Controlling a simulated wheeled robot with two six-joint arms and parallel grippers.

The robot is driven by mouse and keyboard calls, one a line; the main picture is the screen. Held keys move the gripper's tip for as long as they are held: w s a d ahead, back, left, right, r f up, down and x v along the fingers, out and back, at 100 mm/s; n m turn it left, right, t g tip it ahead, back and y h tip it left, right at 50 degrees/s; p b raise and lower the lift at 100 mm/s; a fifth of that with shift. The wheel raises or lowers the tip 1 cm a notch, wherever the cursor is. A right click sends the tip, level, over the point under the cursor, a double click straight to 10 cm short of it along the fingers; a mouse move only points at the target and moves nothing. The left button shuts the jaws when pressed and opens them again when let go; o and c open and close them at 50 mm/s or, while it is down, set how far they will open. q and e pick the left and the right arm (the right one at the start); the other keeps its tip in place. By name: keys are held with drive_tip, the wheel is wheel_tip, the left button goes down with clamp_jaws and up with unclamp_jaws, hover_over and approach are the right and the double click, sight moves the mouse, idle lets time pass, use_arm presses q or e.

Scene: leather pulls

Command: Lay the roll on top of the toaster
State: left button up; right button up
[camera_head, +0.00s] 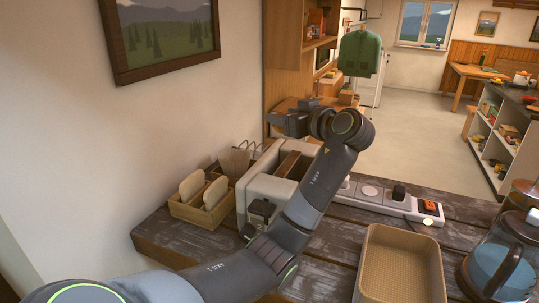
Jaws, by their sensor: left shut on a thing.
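The toaster (256,189) is a cream, boxy one with a brown slot area on top and a dark lever on its front. It stands on the dark wooden counter. My left gripper (289,123) is above and behind the toaster's top, with its wrist bent over it. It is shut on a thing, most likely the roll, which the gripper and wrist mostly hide. No roll shows anywhere else in view. My left forearm crosses in front of the toaster's right side. My right gripper is not in view.
A wooden rack (203,213) with bread slices stands left of the toaster. A white power strip (375,198) lies to the right. An empty tan basket (405,262) sits at the front right. A glass kettle (500,262) stands at the right edge.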

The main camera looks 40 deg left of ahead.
use_arm(q)
drive_tip(key=shift+d+f, duration=0.1)
drive_tip(key=shift+f, duration=0.05)
drive_tip(key=p, duration=0.2)
hover_over(288, 165)
drive_tip(key=f, duration=0.4)
drive_tip(key=shift+s+d+f, duration=0.1)
drive_tip(key=shift+d+f, duration=0.15)
drive_tip(key=f, duration=0.1)
drive_tip(key=f+p, duration=0.1)
drive_tip(key=f, duration=0.1)
drive_tip(key=shift+a+f, duration=0.2)
drive_tip(key=shift+a, duration=0.1)
drive_tip(key=shift+f, duration=0.5)
drive_tip(key=shift+d, duration=0.1)
drive_tip(key=o, duration=0.8)
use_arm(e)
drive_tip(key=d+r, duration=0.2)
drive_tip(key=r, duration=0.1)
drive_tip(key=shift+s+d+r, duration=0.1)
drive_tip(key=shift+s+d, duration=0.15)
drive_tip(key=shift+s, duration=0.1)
